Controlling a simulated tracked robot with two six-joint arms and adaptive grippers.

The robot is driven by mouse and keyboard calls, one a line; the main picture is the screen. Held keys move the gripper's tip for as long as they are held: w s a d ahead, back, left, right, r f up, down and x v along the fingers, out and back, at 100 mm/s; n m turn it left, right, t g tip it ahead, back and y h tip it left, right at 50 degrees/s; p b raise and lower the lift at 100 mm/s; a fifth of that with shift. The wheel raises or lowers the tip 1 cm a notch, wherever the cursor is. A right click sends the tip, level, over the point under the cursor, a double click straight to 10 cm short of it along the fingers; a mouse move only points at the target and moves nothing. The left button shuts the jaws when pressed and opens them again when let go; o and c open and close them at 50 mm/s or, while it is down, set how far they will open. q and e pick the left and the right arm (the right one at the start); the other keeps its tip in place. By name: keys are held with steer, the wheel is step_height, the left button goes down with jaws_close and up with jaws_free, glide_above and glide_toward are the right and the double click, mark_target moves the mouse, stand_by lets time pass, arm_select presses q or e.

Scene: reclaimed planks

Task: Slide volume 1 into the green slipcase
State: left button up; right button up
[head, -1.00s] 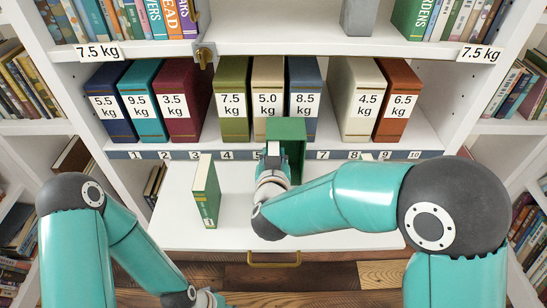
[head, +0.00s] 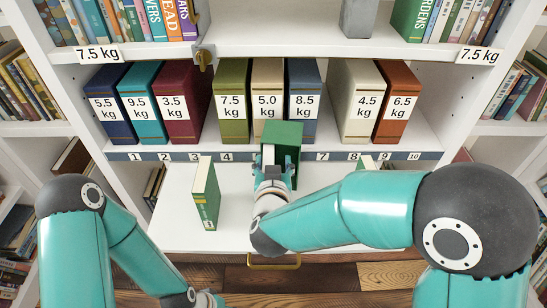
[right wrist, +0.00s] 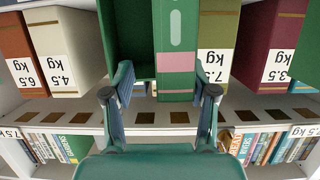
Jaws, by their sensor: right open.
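The green slipcase (head: 284,132) stands on the pull-out shelf, its open side toward me and slightly turned. A green book with pink bands (right wrist: 177,62) shows spine-on at one side of its opening in the right wrist view, where the slipcase's inside (right wrist: 126,35) shows dark beside it. I cannot read its volume number. My right gripper (right wrist: 167,92) is open, its fingers on either side of the book's lower spine; in the head view the gripper (head: 272,172) is at the slipcase's mouth. Another green book (head: 205,195) stands left on the shelf. My left gripper is out of view.
The white pull-out shelf (head: 175,225) is bare around the left book. Part of a further green book (head: 367,163) shows behind my right arm. Behind, weight-labelled volumes (head: 232,100) fill a numbered shelf, with a gap left of the cream volume (head: 357,100).

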steer(key=v, duration=0.8)
steer(key=shift+s, duration=0.25)
steer(key=shift+r, duration=0.1)
